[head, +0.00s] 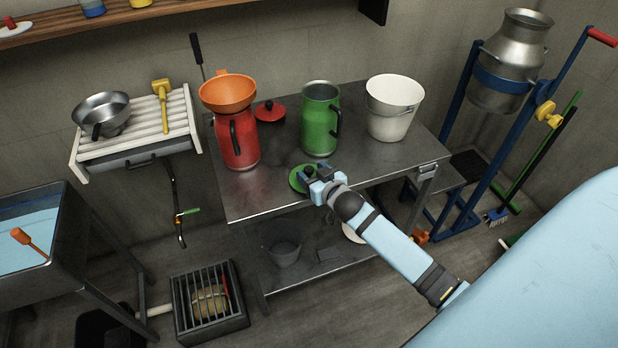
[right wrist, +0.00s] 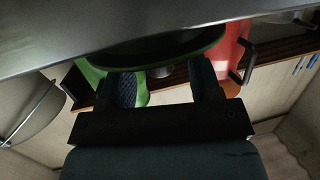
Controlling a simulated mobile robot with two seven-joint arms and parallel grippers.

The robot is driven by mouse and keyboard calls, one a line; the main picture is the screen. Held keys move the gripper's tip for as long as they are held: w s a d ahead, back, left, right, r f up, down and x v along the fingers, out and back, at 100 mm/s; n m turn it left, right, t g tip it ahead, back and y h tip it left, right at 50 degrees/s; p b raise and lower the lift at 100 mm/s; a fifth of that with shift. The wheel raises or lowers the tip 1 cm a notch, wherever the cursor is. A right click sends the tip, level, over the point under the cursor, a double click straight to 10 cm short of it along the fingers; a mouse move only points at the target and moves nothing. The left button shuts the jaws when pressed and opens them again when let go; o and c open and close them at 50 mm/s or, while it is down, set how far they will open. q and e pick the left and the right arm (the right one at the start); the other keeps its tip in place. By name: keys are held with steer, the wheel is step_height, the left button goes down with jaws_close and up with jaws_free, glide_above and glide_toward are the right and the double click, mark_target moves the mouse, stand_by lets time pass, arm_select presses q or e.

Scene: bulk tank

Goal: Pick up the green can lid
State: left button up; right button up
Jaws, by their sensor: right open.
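The green can lid (head: 296,181) lies on the metal table near its front edge, partly hidden by my right gripper. My right gripper (head: 312,171) is open over the lid. In the right wrist view, the lid (right wrist: 150,48) shows as a dark disc with a green rim against the table surface. Its small knob (right wrist: 161,72) appears between the two spread fingers of the right gripper (right wrist: 166,90); I cannot tell whether they touch it. The green can (head: 320,122) stands open behind the lid. My left gripper is not in view.
On the metal table (head: 262,201), a red can (head: 238,145) with an orange funnel (head: 228,91) stands to the left. A red lid (head: 270,111) lies between the cans, towards the back. A white bucket (head: 393,108) stands at right. The table's front right is clear.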

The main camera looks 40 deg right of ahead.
mark_target(306, 167)
steer(key=w, duration=0.4)
steer(key=shift+d+f, duration=0.1)
steer(key=shift+f, duration=0.3)
steer(key=shift+s, duration=0.1)
steer(key=c, duration=1)
steer(key=shift+r, duration=0.15)
step_height(306, 167, up, 20)
steer(key=shift+f+p, duration=0.1)
steer(key=shift+p, duration=0.85)
